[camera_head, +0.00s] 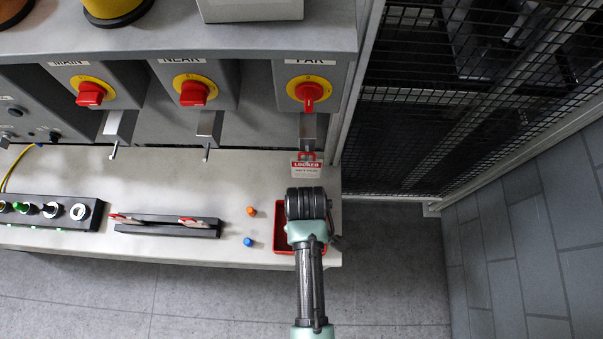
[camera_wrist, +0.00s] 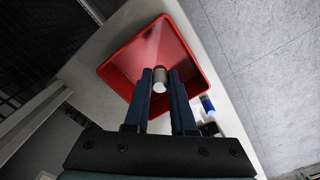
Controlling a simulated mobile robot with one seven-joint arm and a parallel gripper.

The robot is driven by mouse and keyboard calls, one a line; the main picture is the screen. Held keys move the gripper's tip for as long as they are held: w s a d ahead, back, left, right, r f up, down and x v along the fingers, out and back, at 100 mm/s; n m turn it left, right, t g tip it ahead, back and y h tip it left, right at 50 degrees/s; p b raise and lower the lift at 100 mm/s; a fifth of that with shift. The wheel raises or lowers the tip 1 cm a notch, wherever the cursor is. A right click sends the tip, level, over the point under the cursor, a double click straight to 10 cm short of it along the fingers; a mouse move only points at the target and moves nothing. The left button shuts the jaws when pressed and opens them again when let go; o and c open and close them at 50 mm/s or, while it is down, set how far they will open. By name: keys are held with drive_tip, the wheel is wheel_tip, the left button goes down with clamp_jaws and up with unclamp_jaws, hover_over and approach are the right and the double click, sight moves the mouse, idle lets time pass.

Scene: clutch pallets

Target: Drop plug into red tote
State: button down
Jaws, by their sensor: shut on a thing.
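The red tote (camera_head: 277,231) sits at the right end of the light bench in the head view, partly hidden beneath my arm. In the wrist view the red tote (camera_wrist: 118,72) lies open below my fingers. My gripper (camera_wrist: 160,77) is shut on a small grey plug (camera_wrist: 159,76) with a white end. The plug is between the fingertips and appears over the tote's opening; its height above the floor of the tote is hard to tell. In the head view the fingertips and plug are hidden by my wrist.
An orange peg (camera_head: 251,211) and a blue peg (camera_head: 248,241) stand left of the tote. A black rack (camera_head: 168,226) with red-handled pieces is farther left. A red and white lock tag (camera_head: 307,167) hangs behind my wrist. Mesh fencing (camera_head: 420,100) stands at right.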

drive_tip(key=shift+f+b, duration=0.4)
drive_tip(key=shift+f, duration=0.35)
drive_tip(key=c, duration=0.7)
unclamp_jaws()
wheel_tip(320, 180, up, 13)
drive_tip(key=shift+r, duration=0.1)
